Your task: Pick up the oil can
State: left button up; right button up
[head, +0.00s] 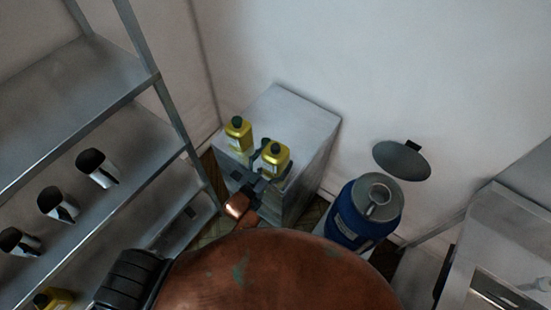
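One oil can (238,137) stands upright on the left part of a grey cabinet top. The other oil can (276,157) is at the cabinet's front edge. My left gripper (272,163) is at this second can, with dark fingers on either side of it. I cannot tell whether the fingers press on the can or stand open around it. My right gripper is not in view.
The grey cabinet (300,112) has free room on its top behind the cans. A metal shelf rack (90,160) with several dark-mouthed metal containers stands left. A blue drum (345,222) with a funnel-like top stands right. A metal counter (510,240) is far right.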

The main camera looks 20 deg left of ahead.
aim_at(276, 153)
pick_arm(q)
jog(key=c, duration=1.4)
jog(key=shift+r, duration=0.1)
jog(key=shift+c, duration=0.4)
jog(key=shift+r, duration=0.1)
jog(key=shift+r, duration=0.2)
notch_tip(276, 153, up, 2)
jog(key=shift+r, duration=0.2)
jog(key=s+r, duration=0.4)
jog(key=r, duration=0.1)
jog(key=shift+s+a+r, duration=0.15)
jog(key=shift+s+r, duration=0.15)
jog(key=s+r, duration=0.4)
jog(key=s, duration=0.5)
jog(key=shift+s+a+r+b, duration=0.15)
jog(key=shift+a+r+b, duration=0.05)
jog(key=shift+a+b, duration=0.25)
